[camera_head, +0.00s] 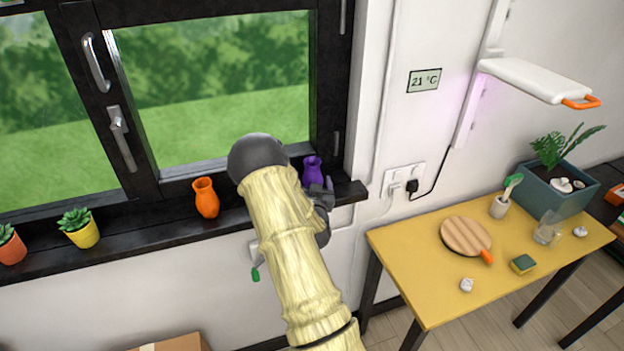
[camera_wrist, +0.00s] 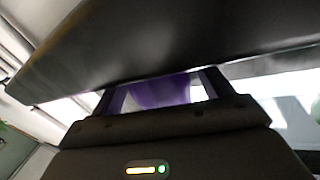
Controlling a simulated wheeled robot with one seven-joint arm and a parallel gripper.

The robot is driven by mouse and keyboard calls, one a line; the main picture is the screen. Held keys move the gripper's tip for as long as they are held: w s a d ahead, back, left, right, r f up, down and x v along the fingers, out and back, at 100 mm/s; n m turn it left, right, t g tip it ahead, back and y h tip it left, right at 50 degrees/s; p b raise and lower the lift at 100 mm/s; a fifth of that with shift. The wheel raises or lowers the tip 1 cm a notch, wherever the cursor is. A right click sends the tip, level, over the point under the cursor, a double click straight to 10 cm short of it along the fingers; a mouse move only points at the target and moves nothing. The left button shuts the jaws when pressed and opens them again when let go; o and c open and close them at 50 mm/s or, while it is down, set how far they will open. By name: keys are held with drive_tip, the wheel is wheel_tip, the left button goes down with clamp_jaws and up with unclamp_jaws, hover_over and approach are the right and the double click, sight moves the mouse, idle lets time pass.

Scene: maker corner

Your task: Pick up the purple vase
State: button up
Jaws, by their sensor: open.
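The purple vase (camera_head: 312,171) stands upright on the dark window sill near its right end, its lower part partly hidden by my arm and gripper. My gripper (camera_head: 328,188) is at the sill's right end, right beside the vase in the head view. In the wrist view a purple patch of the vase (camera_wrist: 160,91) shows between the two fingers of my gripper (camera_wrist: 162,92), which are open and apart on either side of it. Whether the fingers touch the vase cannot be told.
An orange vase (camera_head: 206,198) and a yellow pot with a succulent (camera_head: 78,228) stand further left on the sill (camera_head: 165,232). The window frame is just behind. A yellow table (camera_head: 415,270) with a round board (camera_head: 466,236) stands to the right, below the sill.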

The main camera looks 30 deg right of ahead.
drive_tip(key=c, duration=1.1)
wheel_tip(320, 180, up, 10)
drive_tip(key=b, duration=0.2)
drive_tip(key=shift+b, duration=0.3)
